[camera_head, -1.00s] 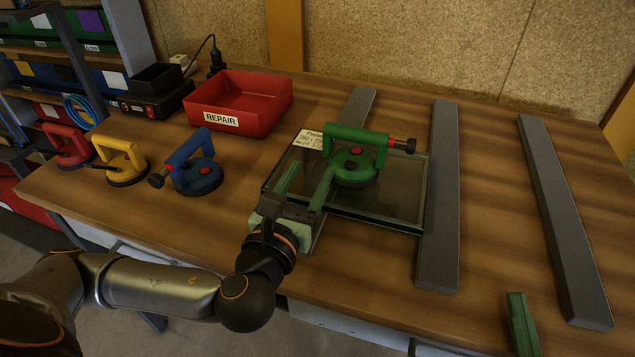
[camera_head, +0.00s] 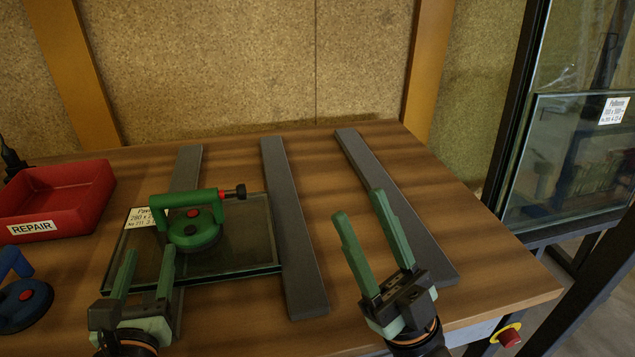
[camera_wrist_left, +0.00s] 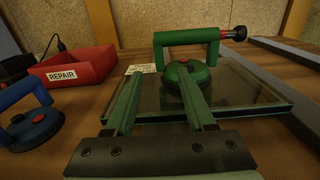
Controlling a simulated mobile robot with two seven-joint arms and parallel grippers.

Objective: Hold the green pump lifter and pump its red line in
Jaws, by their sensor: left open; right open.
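The green pump lifter (camera_head: 194,232) stands on a glass pane (camera_head: 245,256) that lies on the table. My right gripper (camera_head: 358,208) is open and empty above the table, right of the pane.
Grey padded bars (camera_head: 293,235) and (camera_head: 395,210) run along the table. A red REPAIR tray (camera_head: 75,208) and a blue lifter (camera_head: 25,300) are at the left. A glass pane in a dark rack (camera_head: 560,160) stands at the right. A red button (camera_head: 509,337) is at the front edge.

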